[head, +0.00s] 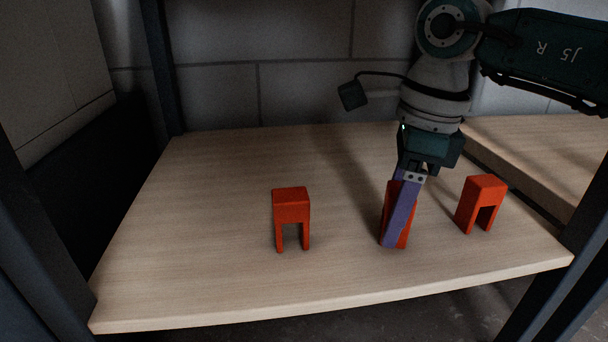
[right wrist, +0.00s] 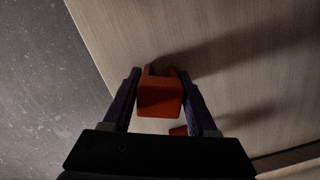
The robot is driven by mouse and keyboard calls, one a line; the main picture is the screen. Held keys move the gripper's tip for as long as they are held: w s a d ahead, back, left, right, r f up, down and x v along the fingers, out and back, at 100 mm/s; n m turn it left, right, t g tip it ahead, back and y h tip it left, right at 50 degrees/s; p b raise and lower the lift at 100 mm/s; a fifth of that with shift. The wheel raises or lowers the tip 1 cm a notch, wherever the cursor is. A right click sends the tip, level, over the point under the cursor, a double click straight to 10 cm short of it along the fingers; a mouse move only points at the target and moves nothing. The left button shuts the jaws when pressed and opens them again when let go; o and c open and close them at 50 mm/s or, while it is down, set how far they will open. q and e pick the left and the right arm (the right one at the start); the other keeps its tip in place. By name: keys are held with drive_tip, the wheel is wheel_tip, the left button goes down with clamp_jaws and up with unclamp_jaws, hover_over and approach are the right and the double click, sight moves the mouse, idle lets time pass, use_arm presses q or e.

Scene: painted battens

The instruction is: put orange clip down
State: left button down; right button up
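An orange clip (right wrist: 160,101) sits between the two purple fingers of my right gripper (right wrist: 160,72) in the right wrist view, with a finger close against each side. In the head view this clip (head: 387,212) is largely hidden behind a finger of the right gripper (head: 396,215). It is roughly upright, legs down. Its lower end is at or just above the wooden board (head: 200,270); I cannot tell whether it touches. A second orange clip (head: 291,206) stands to the left and a third (head: 484,190) to the right, both on their legs. My left gripper is not in view.
Dark posts (head: 160,70) frame the board. Another wooden surface (head: 540,140) lies beyond a dark gap at the right. The board's left part and front strip are clear. A wall of large grey blocks (head: 300,85) stands behind.

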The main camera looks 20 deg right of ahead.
drive_tip(key=shift+o, duration=1.3)
drive_tip(key=shift+r, duration=0.1)
